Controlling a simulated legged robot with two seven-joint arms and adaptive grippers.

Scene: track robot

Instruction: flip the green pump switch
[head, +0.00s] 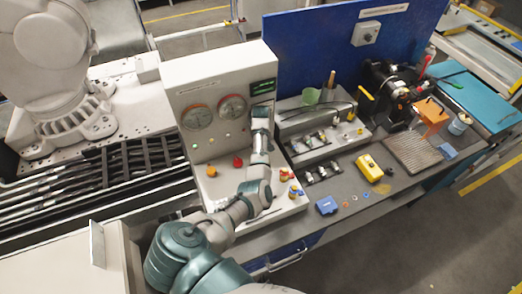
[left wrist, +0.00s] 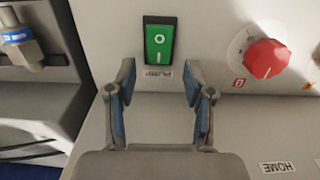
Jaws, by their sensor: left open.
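The green pump switch (left wrist: 160,44) is a rocker marked "O" and "I" in a black frame. It is on the pale panel, near the top middle of the left wrist view, with an upside-down "PUMP" label below it. My left gripper (left wrist: 160,82) is open and empty; its two fingers stand apart, just below the switch and to either side of it in that view. I cannot tell whether they touch the panel. In the head view my left gripper (head: 261,112) is at the right part of the control panel (head: 185,85), and I cannot make out the switch there. My right gripper is not in view.
A red rotary knob (left wrist: 265,58) is to the right of the switch in the left wrist view. In the head view, two gauges (head: 232,107) are left of my gripper, and red and orange buttons (head: 237,162) are below. A parts tray (head: 315,142) is to the right.

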